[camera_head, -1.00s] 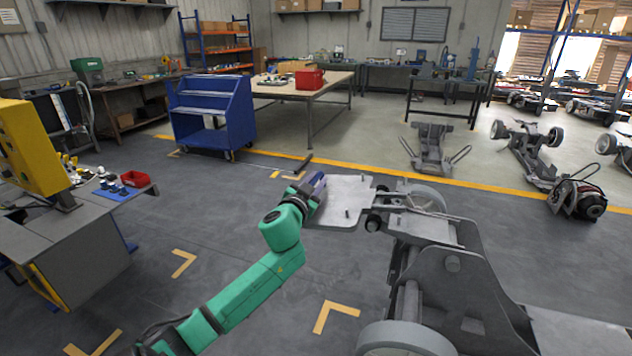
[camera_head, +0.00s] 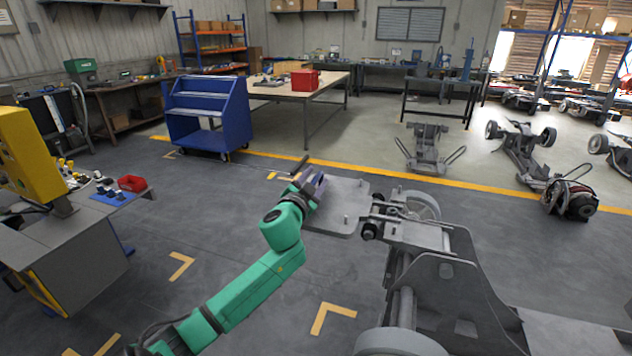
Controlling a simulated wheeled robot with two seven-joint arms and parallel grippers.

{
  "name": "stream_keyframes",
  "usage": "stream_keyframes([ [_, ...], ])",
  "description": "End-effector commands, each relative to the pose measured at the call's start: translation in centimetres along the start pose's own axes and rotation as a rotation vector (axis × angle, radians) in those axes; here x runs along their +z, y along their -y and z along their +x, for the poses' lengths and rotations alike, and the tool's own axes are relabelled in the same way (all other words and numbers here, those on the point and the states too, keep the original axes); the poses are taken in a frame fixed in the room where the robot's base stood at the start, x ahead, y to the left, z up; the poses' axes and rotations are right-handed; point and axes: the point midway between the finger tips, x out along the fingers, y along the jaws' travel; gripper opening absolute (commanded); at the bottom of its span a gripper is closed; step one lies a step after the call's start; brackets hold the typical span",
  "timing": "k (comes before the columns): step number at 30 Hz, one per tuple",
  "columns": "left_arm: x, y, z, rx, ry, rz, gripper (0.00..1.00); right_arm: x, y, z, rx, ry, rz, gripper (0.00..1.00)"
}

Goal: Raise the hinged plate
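The hinged plate (camera_head: 336,207) is a flat grey metal panel with short pins, at the front end of the grey chassis (camera_head: 450,300), in the middle of the head view. It lies close to level. My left gripper (camera_head: 314,187), at the end of the green arm, is at the plate's left edge. Its fingers overlap that edge in the picture. The fingertips are small and partly hidden, so I cannot tell whether they are closed on the plate. The hinge is hard to make out. My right gripper is not in view.
A grey workbench with a yellow machine (camera_head: 30,152) and a red bin (camera_head: 131,184) stands at the left. A blue cart (camera_head: 208,117) and a table (camera_head: 300,88) are behind. Other chassis (camera_head: 427,148) stand beyond the yellow floor line. The floor left of the plate is clear.

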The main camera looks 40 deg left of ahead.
Motion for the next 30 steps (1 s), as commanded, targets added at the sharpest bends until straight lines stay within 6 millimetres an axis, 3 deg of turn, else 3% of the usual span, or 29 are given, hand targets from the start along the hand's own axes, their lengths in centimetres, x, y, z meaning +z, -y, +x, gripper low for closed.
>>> stream_keyframes([
  [11, 0.3, -0.4, -0.8, 0.005, 0.004, -0.002, 0.49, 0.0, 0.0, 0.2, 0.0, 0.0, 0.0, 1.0],
  [20, 0.5, -0.4, -5.9, 0.006, 0.004, -0.002, 0.49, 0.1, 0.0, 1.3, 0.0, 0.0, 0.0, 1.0],
  [30, 0.5, -0.2, -12.9, 0.005, 0.005, -0.006, 0.49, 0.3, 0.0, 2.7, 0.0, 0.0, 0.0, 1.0],
])
